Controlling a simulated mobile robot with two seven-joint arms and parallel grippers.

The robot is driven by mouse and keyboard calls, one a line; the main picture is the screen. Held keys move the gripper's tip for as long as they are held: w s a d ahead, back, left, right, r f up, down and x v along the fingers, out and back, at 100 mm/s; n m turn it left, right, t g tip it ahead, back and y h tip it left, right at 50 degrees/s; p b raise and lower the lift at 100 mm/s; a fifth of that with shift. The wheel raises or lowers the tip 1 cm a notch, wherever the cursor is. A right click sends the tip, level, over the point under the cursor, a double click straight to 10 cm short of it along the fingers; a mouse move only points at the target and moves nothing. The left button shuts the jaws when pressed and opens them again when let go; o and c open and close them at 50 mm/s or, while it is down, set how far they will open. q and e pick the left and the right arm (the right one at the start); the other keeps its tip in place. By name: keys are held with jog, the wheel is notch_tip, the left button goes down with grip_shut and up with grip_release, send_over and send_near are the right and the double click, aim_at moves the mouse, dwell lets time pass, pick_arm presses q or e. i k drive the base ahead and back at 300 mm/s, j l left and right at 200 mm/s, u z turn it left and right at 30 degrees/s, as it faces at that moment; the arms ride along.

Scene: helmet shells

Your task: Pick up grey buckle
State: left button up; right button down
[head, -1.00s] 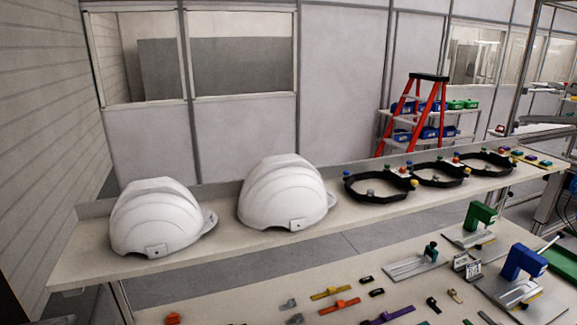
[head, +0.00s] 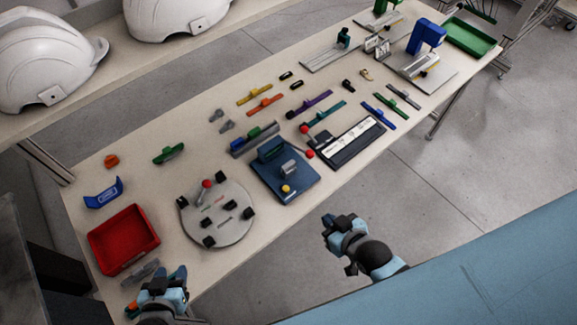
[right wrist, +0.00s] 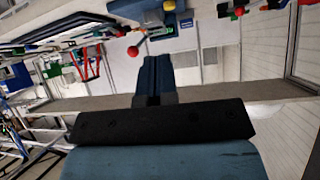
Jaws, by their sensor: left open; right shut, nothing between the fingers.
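Two small grey pieces lie on the table behind the clamp fixtures: one grey piece (head: 216,115) and a second grey piece (head: 226,126) just in front of it. They look like buckles, but their detail is too small to be sure. My left gripper (head: 163,283) is open at the table's near left corner, beside a longer grey part (head: 142,270), and far from both pieces. My right gripper (head: 336,225) is shut and empty, off the table's front edge. Its closed fingers (right wrist: 155,80) also show in the right wrist view.
A red tray (head: 125,262), a round grey fixture (head: 247,228) and a blue fixture (head: 282,190) stand along the front. A black-and-white panel (head: 345,142) lies right of them. White helmet shells (head: 48,60) sit on the back shelf.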

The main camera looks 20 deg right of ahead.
aim_at(290, 165)
jog(key=l+u, duration=0.15)
jog(key=u, duration=0.25)
jog(key=l+u, duration=0.15)
jog(key=u, duration=0.3)
jog(key=k+l+u, duration=0.1)
jog(key=u, duration=0.3)
jog(key=l+u, duration=0.15)
jog(key=u, duration=0.25)
jog(key=k+l+u, duration=0.6)
jog(key=k, duration=0.25)
jog(key=k+l, duration=0.45)
jog(key=k, duration=0.2)
jog(key=i+u, duration=0.05)
